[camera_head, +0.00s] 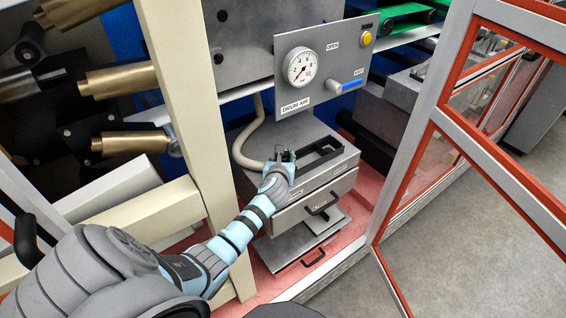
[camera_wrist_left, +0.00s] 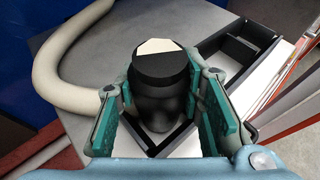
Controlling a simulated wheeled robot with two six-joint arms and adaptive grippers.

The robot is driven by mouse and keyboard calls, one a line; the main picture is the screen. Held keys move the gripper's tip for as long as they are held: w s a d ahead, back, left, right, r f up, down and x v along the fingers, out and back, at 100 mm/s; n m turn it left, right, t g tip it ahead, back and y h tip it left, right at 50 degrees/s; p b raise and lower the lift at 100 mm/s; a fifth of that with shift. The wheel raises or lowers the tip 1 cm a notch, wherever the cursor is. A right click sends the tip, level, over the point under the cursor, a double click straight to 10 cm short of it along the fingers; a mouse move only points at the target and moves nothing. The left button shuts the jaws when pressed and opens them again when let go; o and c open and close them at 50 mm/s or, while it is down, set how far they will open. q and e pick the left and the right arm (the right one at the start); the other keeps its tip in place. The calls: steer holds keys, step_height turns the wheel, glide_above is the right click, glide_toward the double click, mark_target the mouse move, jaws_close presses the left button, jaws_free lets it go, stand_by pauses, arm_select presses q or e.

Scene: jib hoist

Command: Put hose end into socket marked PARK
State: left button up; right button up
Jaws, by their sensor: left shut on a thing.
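My left gripper (camera_head: 281,161) is at the top of a grey cabinet (camera_head: 311,187). In the left wrist view its teal fingers are on both sides of the black, round hose end (camera_wrist_left: 163,72), which has a pale patch on top. A beige hose (camera_head: 238,148) curves down to it; it also shows in the left wrist view (camera_wrist_left: 47,75). The hose end stands over a black-edged frame; how deep it sits in it is hidden. A second black rectangular frame (camera_head: 322,153) lies open to the right, also in the wrist view (camera_wrist_left: 246,42). Small front labels are too small to read.
A panel above the cabinet has a gauge (camera_head: 301,66) marked DRUM AIR and a blue lever (camera_head: 345,86). A cream post (camera_head: 187,110) stands left of the cabinet, close to my forearm. A red-edged door frame (camera_head: 490,150) stands at the right. Drawers (camera_head: 316,207) are below.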

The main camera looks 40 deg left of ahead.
arm_select(q)
steer(key=o, duration=1.3)
steer(key=shift+s, duration=0.1)
steer(key=shift+c, duration=0.2)
steer(key=shift+r, duration=0.15)
